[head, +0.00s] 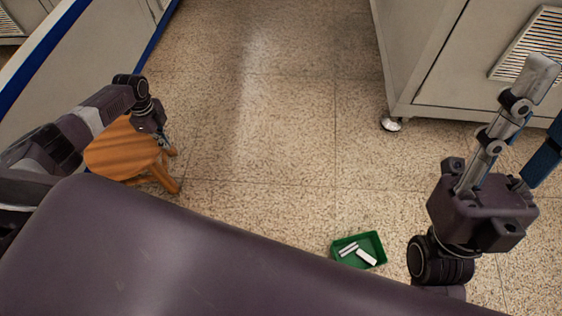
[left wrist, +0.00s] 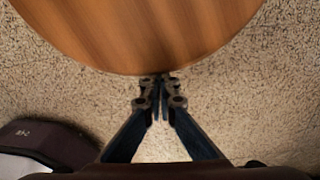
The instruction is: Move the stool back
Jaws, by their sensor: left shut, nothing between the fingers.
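The wooden stool (head: 124,152) stands on the floor at the left in the head view, with its round orange-brown seat partly hidden by my left arm. My left gripper (head: 166,143) is at the right edge of the seat, pointing down. In the left wrist view the seat (left wrist: 140,35) fills the top, and my left gripper (left wrist: 160,82) is shut with its tips at the seat's rim. Nothing shows between the fingers. Whether the tips touch the rim I cannot tell.
A green tray (head: 372,241) with several white pieces lies on the floor at lower middle. A grey cabinet (head: 425,60) on casters stands at upper right. A pale unit with a blue edge (head: 85,70) runs along the left. The middle floor (head: 270,130) is clear.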

